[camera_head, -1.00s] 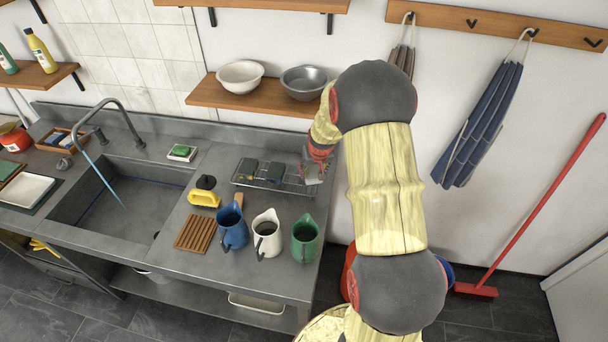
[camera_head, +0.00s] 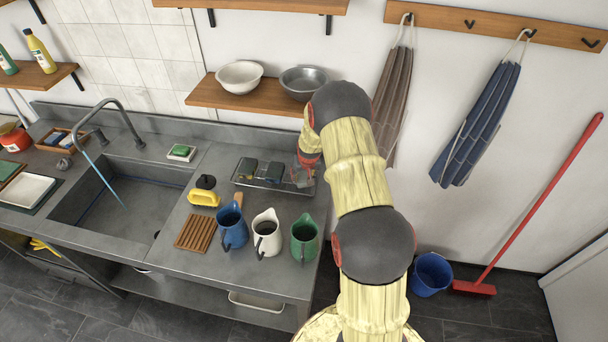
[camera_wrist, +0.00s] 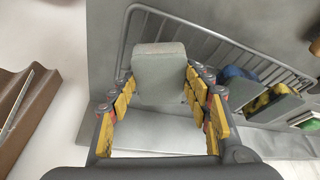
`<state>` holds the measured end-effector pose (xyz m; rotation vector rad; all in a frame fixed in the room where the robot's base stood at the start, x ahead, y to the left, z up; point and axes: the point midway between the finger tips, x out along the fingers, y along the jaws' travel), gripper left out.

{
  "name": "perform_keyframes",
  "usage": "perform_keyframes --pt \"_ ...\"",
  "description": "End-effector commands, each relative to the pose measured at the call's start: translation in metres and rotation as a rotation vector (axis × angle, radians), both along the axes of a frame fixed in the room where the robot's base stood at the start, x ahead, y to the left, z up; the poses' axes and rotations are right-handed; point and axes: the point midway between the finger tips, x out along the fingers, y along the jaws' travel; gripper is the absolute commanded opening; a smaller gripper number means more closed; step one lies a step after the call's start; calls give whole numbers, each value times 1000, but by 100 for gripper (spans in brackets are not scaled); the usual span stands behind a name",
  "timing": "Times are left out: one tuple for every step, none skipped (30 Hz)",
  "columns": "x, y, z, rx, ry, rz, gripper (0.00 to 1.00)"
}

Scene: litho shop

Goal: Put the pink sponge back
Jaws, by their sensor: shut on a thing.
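My gripper (camera_head: 303,176) is at the right end of the wire rack (camera_head: 240,182) on the counter. In the wrist view my gripper (camera_wrist: 158,84) has its yellow-padded fingers on both sides of a pale grey-green block (camera_wrist: 160,72), shut on it. The block stands against the end of the wire rack (camera_wrist: 128,40); I cannot tell whether it rests on anything. It looks sponge-like, but no pink shows on it. No pink sponge can be made out in either view. Dark sponge-like pieces (camera_head: 273,173) stand in the rack, apart from the gripper.
Blue (camera_head: 233,230), white (camera_head: 266,240) and green (camera_head: 304,240) jugs stand in front of the rack. A green sponge (camera_head: 181,150) sits near the sink. Shelf bowls (camera_head: 304,83) are above.

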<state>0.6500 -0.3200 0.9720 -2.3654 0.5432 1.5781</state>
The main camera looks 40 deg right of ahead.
Motion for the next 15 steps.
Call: perform_keyframes --pt "0 0 0 0 -1 0 38" --pt "0 0 0 0 -1 0 38" --pt "0 0 0 0 -1 0 38" --pt "0 0 0 0 -1 0 38" --pt "0 0 0 0 -1 0 38" --pt "0 0 0 0 -1 0 38" --pt "0 0 0 0 0 0 50" --pt "0 0 0 0 0 0 52" --pt "0 0 0 0 0 0 54" --pt "0 0 0 0 0 0 56" --pt "0 0 0 0 0 0 57" --pt "0 0 0 0 0 0 60" --pt "0 0 0 0 0 0 61" --pt "0 0 0 0 0 0 63" --pt "0 0 0 0 0 0 65"
